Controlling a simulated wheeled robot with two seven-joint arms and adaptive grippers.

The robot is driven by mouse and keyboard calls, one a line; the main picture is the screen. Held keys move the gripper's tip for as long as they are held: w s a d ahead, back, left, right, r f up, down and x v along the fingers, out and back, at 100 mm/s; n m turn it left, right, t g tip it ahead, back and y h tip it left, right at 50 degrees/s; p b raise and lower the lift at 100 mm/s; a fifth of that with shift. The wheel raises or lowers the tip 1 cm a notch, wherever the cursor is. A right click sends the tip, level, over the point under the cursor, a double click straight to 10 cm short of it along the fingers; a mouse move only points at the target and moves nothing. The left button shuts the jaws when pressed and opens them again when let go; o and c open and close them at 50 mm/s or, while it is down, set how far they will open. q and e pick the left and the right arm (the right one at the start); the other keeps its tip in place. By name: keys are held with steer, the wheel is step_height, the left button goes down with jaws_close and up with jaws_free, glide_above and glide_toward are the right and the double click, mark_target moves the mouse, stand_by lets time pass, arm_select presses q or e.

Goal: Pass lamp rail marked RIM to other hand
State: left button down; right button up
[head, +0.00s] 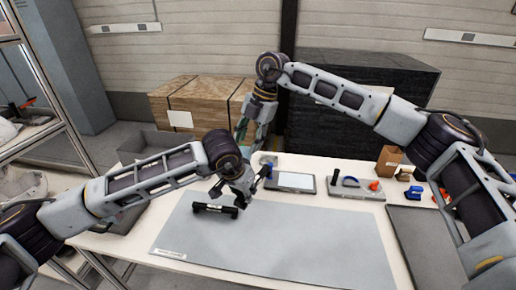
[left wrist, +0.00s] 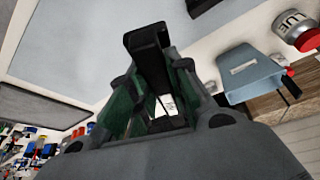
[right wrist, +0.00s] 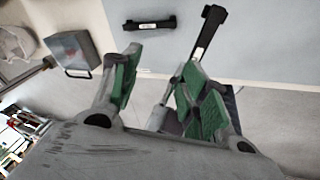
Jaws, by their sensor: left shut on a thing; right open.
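A dark lamp rail (left wrist: 150,55) with a white label is between the green-padded fingers of my left gripper (left wrist: 152,78), which is shut on it. The label's text is not readable. What seems to be this rail (right wrist: 207,35) shows tilted in the right wrist view, its lower end behind a finger. In the head view I cannot make it out near my left gripper (head: 246,195). My right gripper (right wrist: 158,65) is open and empty. It is above and behind the left one in the head view (head: 245,130). A second dark rail (head: 215,210) lies on the grey mat.
The grey mat (head: 300,245) is mostly clear. Behind it are a tablet-like panel (head: 292,181) and a tray with small parts (head: 355,190). A dark flat panel (head: 425,240) lies at right. A glue container (left wrist: 305,38) stands by a grey box (left wrist: 250,75).

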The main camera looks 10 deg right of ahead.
mark_target(258, 177)
steer(key=shift+s+d+f+h, duration=0.35)
steer(key=shift+s+d+h, duration=0.35)
steer(key=shift+h, duration=0.2)
steer(key=shift+s+d+f+h, duration=0.3)
steer(key=shift+s+d+h, duration=0.25)
steer(key=shift+s+h, duration=0.3)
steer(key=shift+w+f, duration=0.1)
steer(key=shift+f, duration=0.1)
steer(key=shift+f, duration=5.85)
steer(key=shift+c, duration=0.3)
jaws_close()
arm_select(q)
steer(key=c, duration=1.3)
jaws_free()
steer(key=shift+o, duration=0.2)
steer(key=shift+r, duration=0.1)
steer(key=v, duration=1.1)
steer(key=shift+r, duration=0.4)
